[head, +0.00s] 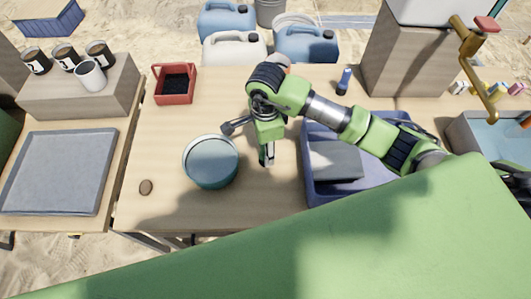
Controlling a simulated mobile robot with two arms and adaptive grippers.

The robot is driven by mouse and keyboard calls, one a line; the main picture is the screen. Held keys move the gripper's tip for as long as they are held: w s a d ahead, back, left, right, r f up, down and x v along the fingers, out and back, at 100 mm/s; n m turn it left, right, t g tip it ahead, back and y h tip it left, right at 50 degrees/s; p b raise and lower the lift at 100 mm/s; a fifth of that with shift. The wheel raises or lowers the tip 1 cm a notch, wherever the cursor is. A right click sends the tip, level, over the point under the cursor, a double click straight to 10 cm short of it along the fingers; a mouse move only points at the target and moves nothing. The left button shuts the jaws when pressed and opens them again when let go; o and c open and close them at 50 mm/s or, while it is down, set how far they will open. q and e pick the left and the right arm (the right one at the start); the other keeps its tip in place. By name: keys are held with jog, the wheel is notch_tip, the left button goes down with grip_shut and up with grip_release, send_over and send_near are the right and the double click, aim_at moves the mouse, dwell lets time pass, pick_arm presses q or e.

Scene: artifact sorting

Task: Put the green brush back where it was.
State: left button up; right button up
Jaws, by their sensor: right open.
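I cannot make out a green brush for certain in the head view. Several small coloured items (517,88) lie at the far right edge, too small to tell apart. My right gripper (267,156) points down over the middle of the wooden table, between a round teal-rimmed pan (211,163) on its left and a blue crate (318,188) on its right. It is open, and I see nothing held in it. My left gripper is not in view.
A red basket (174,98) and a small brown stone (146,187) are on the table (165,135). A dark blue bottle (344,80) stands behind the crate. Mugs (90,76) stand on a box at left, beside a grey tray (60,170). A water basin (495,140) is at right.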

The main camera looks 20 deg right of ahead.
notch_tip(320, 180, up, 8)
jog(key=shift+r+b, duration=0.2)
jog(key=shift+b, duration=0.2)
dwell(0.4)
